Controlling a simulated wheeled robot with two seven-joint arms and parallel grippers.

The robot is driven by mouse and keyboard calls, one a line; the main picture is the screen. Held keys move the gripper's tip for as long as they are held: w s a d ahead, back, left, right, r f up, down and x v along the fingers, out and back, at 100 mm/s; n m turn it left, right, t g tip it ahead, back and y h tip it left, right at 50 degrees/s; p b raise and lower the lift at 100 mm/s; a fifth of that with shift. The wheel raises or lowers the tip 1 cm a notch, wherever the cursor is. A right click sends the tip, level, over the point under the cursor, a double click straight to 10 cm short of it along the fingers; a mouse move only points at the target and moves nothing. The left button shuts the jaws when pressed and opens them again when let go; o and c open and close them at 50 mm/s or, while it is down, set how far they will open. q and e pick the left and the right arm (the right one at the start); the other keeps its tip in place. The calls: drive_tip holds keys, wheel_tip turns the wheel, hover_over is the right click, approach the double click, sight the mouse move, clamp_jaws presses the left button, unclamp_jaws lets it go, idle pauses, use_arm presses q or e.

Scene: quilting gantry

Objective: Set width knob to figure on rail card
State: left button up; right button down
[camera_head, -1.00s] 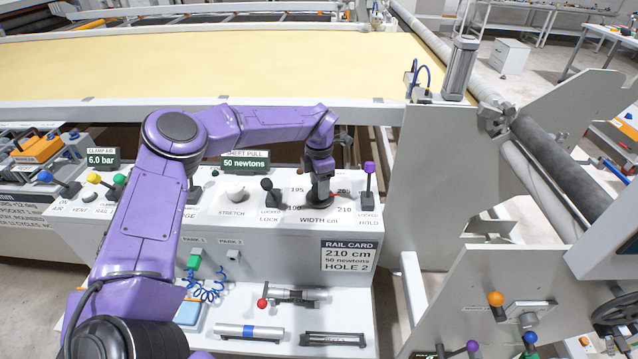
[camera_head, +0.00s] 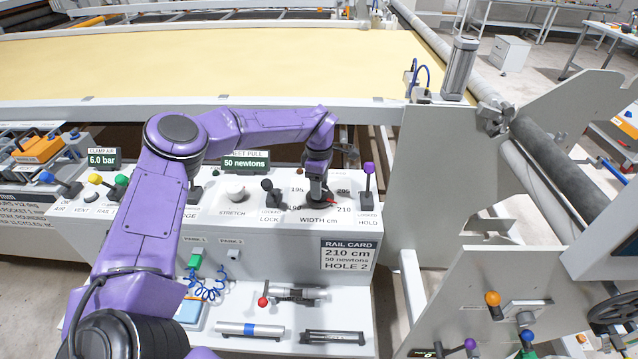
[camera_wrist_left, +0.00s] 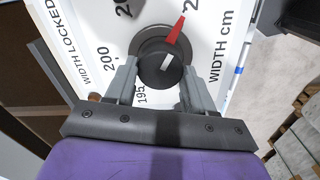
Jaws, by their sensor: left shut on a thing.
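The width knob (camera_wrist_left: 158,72) is black with a red pointer and a white mark, on a white dial face. My left gripper (camera_head: 318,200) comes down over it from above. In the left wrist view, its two fingers (camera_wrist_left: 158,88) are on either side of the knob, shut on it. The red pointer (camera_head: 332,201) points right and slightly down, towards the 210 label (camera_head: 344,209); exact alignment is hard to tell. The rail card (camera_head: 348,255) on the panel front reads 210 cm, 50 newtons, HOLE 2. My right gripper is not in view.
The black lock lever (camera_head: 270,193) stands close left of the knob. The purple-topped hold lever (camera_head: 368,182) stands close right. The stretch knob (camera_head: 235,191) is further left. A lower shelf (camera_head: 300,320) holds a red-knobbed tool and metal bars.

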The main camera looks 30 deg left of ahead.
use_arm(q)
drive_tip(key=shift+s+d+f, duration=0.15)
drive_tip(key=shift+f, duration=0.1)
drive_tip(key=o, duration=1)
drive_tip(key=shift+o, duration=0.2)
drive_tip(key=shift+r, duration=0.1)
drive_tip(key=shift+r, duration=0.1)
wheel_tip(320, 180, up, 10)
drive_tip(key=b, duration=0.2)
drive_tip(key=shift+r, duration=0.15)
